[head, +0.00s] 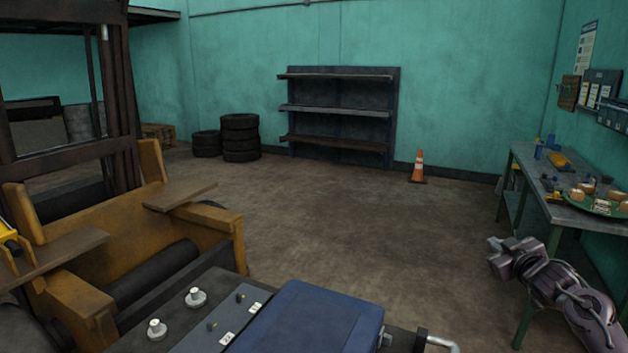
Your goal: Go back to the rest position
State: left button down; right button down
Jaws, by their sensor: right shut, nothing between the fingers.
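My right gripper (494,252) shows at the lower right in the head view, at the end of my dark arm. Its fingers are shut with nothing between them. It hangs over the open floor, in front of and to the left of the green workbench (558,213), and looks apart from it. The stripped yellow forklift (212,232) fills the left side.
A panel with knobs (232,309) and a blue box (312,318) stand at the bottom centre. Tires (240,137), an empty shelf (338,108) and an orange cone (418,167) stand at the back wall. The middle floor (330,215) is clear.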

jog(key=d+r+t+h, duration=0.3)
jog(key=d+r+h, duration=0.1)
jog(key=d+r, duration=0.15)
jog(key=s+a+f+m+g, duration=0.1)
jog(key=s+f+g, duration=0.1)
jog(key=f, duration=1.1)
jog(key=s+a+f+g, duration=0.1)
jog(key=f+g, duration=0.1)
jog(key=f, duration=1)
jog(key=s+a+f+g+y, duration=0.1)
jog(key=s+a+f+g, duration=0.1)
jog(key=s+f, duration=0.5)
jog(key=s+a+f+m+g, duration=0.1)
jog(key=s+a+f+g, duration=0.2)
jog(key=f, duration=0.8)
jog(key=s+a+f+g+y, duration=0.1)
jog(key=s+a+f, duration=0.1)
jog(key=s+f, duration=0.55)
jog(key=s+a+f+g, duration=0.2)
jog(key=s+a+f, duration=0.3)
jog(key=s, duration=0.9)
jog(key=s+a+f+g+y+b, duration=0.1)
jog(key=s+a+f+g, duration=0.2)
jog(key=s+f, duration=0.9)
jog(key=s+a+f+g+y, duration=0.1)
jog(key=s+a+f+g, duration=0.2)
jog(key=s+a+f, duration=0.5)
jog(key=shift+s+a+f+m, duration=0.3)
jog(key=shift+s+a+m, duration=0.1)
jog(key=shift+s, duration=4.1)
